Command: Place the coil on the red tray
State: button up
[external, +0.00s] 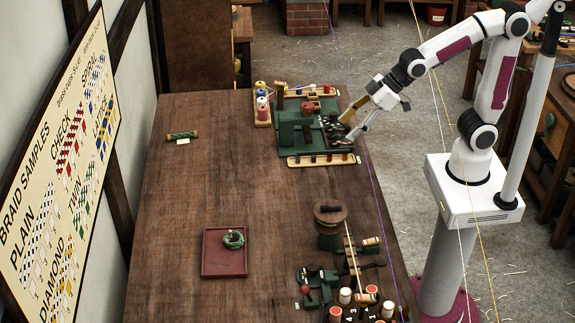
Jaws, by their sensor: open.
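A small green coil (233,239) lies on the red tray (213,265), in its upper right part. The tray is square and sits on the wooden table. My gripper (345,130) is open, up and to the right of the tray, near the right edge of the green machine base at the table's far end. It is well apart from the coil. I cannot make out anything between its fingers.
A green machine (290,133) with spools stands at the far end. A wooden rack (320,160) lies in front of it. A green post (329,238) and several spools crowd the near right. A green rod (182,135) lies far left. The table's middle is clear.

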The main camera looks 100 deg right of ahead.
jog(key=s+d+m+g, duration=0.1)
jog(key=s+d+g, duration=0.1)
jog(key=s, duration=1.9)
jog(key=shift+s+d+g, duration=0.15)
jog(key=shift+s+g, duration=0.15)
jog(key=shift+s, duration=0.05)
jog(key=shift+r, duration=0.1)
